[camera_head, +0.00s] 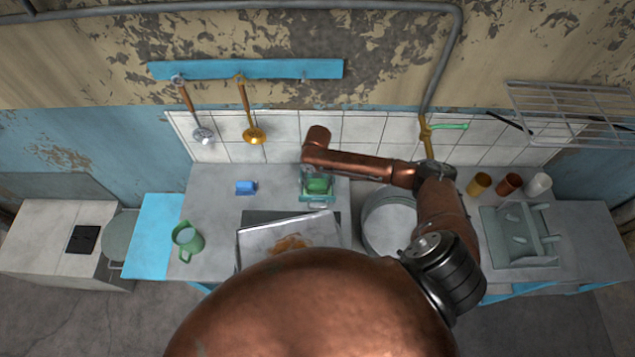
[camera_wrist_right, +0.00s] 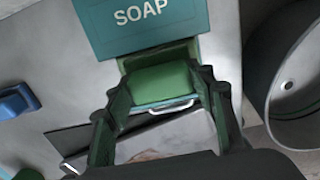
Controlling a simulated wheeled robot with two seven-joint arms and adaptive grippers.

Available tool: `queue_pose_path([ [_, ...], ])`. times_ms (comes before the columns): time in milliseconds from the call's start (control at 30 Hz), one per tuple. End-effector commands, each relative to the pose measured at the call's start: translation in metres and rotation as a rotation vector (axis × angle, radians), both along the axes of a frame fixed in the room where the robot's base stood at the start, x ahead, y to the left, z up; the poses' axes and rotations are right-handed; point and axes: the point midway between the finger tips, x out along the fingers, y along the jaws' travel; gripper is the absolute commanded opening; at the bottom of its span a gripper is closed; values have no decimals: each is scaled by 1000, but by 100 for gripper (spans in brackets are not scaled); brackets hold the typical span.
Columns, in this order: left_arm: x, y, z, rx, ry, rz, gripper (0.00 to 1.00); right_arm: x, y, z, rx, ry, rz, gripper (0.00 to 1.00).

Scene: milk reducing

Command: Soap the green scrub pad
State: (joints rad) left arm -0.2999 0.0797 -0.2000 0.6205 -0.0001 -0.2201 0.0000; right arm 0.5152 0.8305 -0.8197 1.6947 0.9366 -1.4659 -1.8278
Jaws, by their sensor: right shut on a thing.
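The green scrub pad (camera_wrist_right: 160,88) is between the fingers of my right gripper (camera_wrist_right: 163,84), which is shut on it; the pad also shows in the head view (camera_head: 318,186). A teal box marked SOAP (camera_wrist_right: 138,22) is right beyond the pad in the wrist view. The pad is at the near side of this box, close to a pale handle-like bar (camera_wrist_right: 168,107). I cannot tell whether the pad touches the box. In the head view my right arm reaches over the counter and hides part of the box. My left gripper is out of view.
A metal tray (camera_head: 255,238) with a brown stain lies in front of the soap box. A round sink basin (camera_head: 372,222) is to the right. A dish rack (camera_head: 500,240) and cups (camera_head: 508,183) are right.

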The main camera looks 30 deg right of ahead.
Motion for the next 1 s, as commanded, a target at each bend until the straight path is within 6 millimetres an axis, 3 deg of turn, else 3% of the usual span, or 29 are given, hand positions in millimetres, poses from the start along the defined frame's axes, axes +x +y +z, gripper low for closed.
queue_pose_path([
  [1000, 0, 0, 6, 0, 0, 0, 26, -1, 0, -2, -1, 3, 0, 31],
])
